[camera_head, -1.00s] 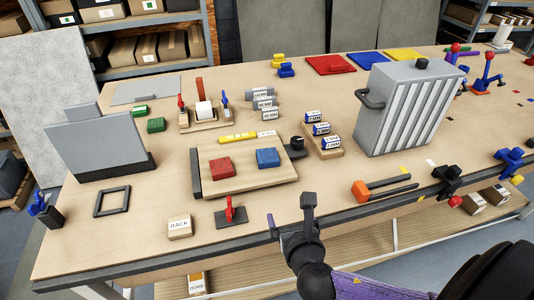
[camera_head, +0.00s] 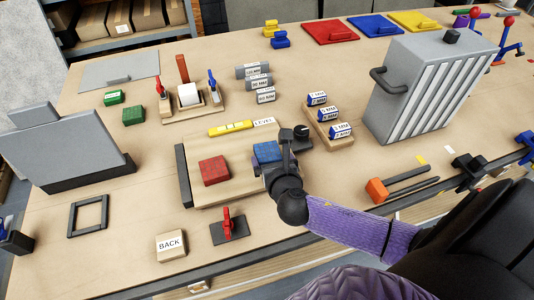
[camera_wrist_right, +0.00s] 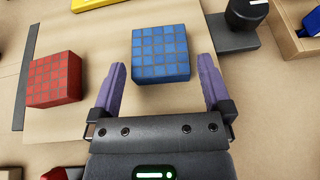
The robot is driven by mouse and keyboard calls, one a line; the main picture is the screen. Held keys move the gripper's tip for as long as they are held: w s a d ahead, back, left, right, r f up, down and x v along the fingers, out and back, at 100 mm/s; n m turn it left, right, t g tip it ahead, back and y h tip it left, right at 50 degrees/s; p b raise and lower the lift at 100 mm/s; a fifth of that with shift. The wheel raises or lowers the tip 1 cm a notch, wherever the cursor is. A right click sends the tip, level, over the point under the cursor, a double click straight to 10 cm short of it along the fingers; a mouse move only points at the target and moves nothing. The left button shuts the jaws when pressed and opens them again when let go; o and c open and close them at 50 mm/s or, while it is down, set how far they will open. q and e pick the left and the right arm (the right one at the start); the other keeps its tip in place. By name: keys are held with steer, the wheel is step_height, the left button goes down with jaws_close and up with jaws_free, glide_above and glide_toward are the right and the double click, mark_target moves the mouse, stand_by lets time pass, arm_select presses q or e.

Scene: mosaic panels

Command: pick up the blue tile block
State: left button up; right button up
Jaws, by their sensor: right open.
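The blue tile block (camera_head: 266,152) lies on the wooden board (camera_head: 238,188), to the right of the red tile block (camera_head: 214,170). In the right wrist view the blue tile block (camera_wrist_right: 160,54) sits just ahead of and between the two purple fingers of my right gripper (camera_wrist_right: 163,85). The fingers are spread apart with nothing held. In the head view my right gripper (camera_head: 280,160) is over the right part of the board and hides part of the blue block. My left gripper is not in view.
A dark knob (camera_wrist_right: 248,14) stands right of the blue block, close to the right finger. A yellow level (camera_head: 230,128) lies behind. A red toggle clamp (camera_head: 228,224) and a BACK block (camera_head: 171,245) are in front. The large grey ribbed case (camera_head: 425,85) stands at right.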

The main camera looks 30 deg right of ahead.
mark_target(268, 153)
steer(key=x, duration=0.3)
steer(key=shift+w+f+b, duration=0.15)
steer(key=shift+b, duration=0.2)
steer(key=c, duration=1.1)
